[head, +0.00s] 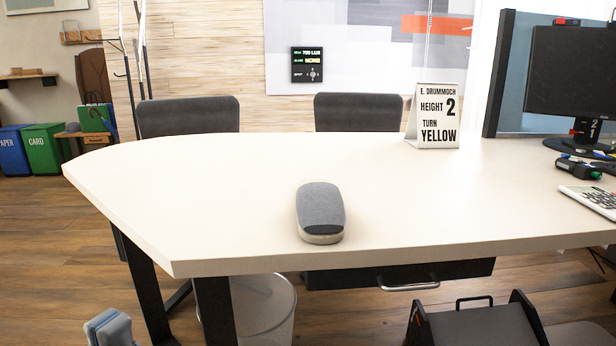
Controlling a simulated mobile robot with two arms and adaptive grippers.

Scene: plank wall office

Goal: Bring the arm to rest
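My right gripper is not in view.
A grey rounded device (320,210) lies near the desk's front edge. A sign (436,115), a monitor (575,72) and a calculator (590,198) stand or lie farther right. A bin (265,305) is under the desk. The desktop's left half is clear.

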